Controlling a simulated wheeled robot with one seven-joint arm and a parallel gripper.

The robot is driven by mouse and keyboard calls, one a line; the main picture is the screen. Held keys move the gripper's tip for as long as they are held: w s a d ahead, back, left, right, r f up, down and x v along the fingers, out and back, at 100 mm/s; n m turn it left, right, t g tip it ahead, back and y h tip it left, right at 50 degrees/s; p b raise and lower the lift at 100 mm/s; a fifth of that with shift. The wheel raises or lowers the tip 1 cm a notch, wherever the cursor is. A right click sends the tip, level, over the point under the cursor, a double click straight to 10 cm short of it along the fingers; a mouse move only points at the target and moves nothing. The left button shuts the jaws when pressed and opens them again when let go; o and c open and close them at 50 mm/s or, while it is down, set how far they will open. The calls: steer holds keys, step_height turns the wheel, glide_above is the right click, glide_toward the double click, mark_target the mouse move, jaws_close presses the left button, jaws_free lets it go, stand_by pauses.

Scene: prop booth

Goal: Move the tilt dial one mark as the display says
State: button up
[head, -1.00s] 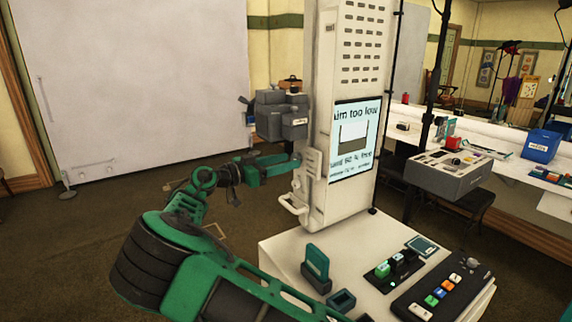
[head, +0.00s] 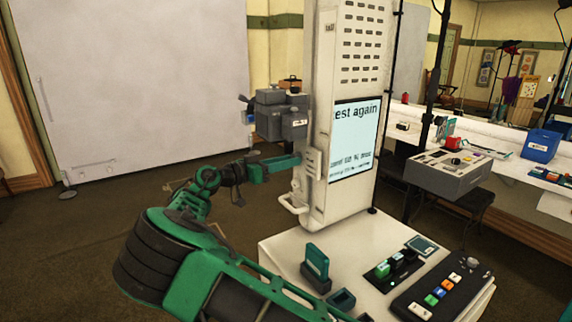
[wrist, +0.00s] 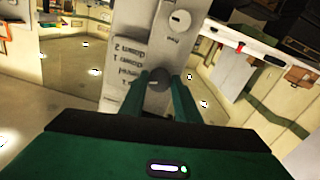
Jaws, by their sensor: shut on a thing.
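The tilt dial (wrist: 158,79) is a dark round knob on the white column's side panel in the wrist view. A row of labels runs beside it, seen turned round; "down 1" and "down 2" can be made out. My gripper (wrist: 165,84) has a green finger on each side of the knob and is shut on it. In the head view my gripper (head: 297,161) reaches the column's left side, and the dial cannot be made out there. The display (head: 356,142) on the column's front reads "est again", cut off at its left, with smaller blurred lines below.
A second, pale knob (wrist: 180,20) sits on the same panel, apart from my fingers. A white handle (head: 294,205) juts out below my gripper. A grey device (head: 281,115) stands behind it. The white counter (head: 290,246) in front holds a button panel (head: 442,290).

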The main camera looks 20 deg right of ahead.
steer(key=shift+w+a+r+n, duration=0.1)
steer(key=shift+n, duration=1.2)
steer(key=o, duration=1)
steer(key=shift+o, duration=0.2)
steer(key=v, duration=1)
steer(key=shift+a+f, duration=0.2)
steer(key=shift+a, duration=0.2)
